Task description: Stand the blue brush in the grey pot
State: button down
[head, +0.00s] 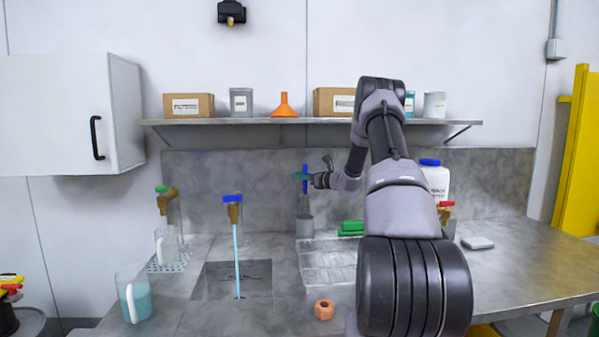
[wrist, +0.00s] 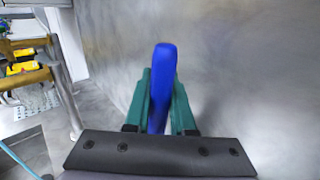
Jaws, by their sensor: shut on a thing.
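The blue brush (head: 305,185) is upright at the back of the counter, with its blue handle on top and a grey lower part below. My gripper (head: 302,176) is shut on the handle from the right side. In the wrist view the green fingers (wrist: 160,100) press on both sides of the blue handle (wrist: 163,75). The grey pot (head: 305,228) stands on the counter directly below the brush. The brush's lower end meets the pot's rim in the head view; I cannot tell whether it is inside the pot.
A blue-handled tap (head: 233,208) runs water into the sink (head: 210,285) on the left. A green block (head: 351,228) lies right of the pot. A ribbed drainboard (head: 335,265) lies in front, with an orange ring (head: 324,309) nearer. A white bottle (head: 437,182) stands right.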

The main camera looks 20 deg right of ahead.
notch_tip(320, 180, down, 8)
jog(key=shift+r, duration=0.2)
dwell(0.6)
jog(key=c, duration=0.7)
grip_release()
jog(key=v, duration=1)
jog(key=shift+s+d, duration=0.2)
jog(key=shift+s, duration=0.15)
